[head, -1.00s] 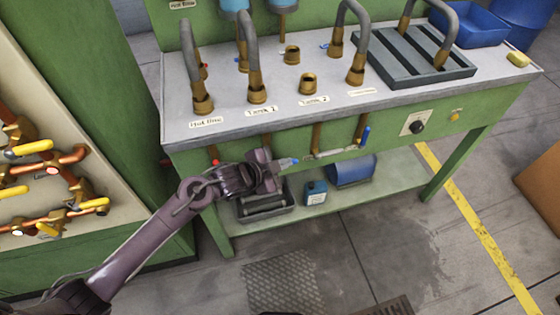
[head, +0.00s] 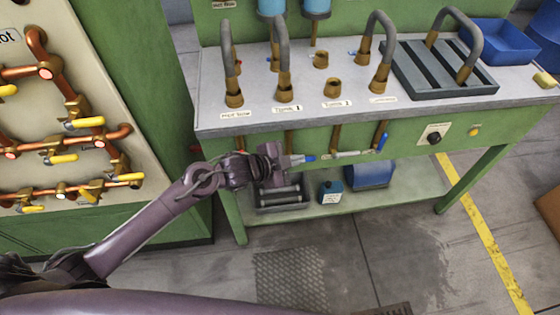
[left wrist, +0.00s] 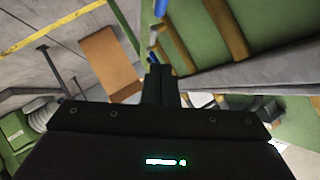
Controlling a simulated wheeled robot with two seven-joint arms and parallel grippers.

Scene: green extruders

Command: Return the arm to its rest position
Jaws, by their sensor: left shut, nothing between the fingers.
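My left arm (head: 165,212) reaches in from the left in the head view. My left gripper (head: 300,159) is at the front of the green workbench, below the tabletop edge and above the lower shelf. Its fingers are shut with nothing between them. In the left wrist view the shut fingers (left wrist: 158,82) point ahead past the bench's green side. A large purple link of my own body crosses the bottom of the head view. My right gripper is not in view.
The workbench (head: 430,105) carries curved pipes and a grey rack (head: 440,68). A blue-handled valve (head: 382,140) is right of my gripper. A pipe panel (head: 75,110) stands left. The floor in front is open.

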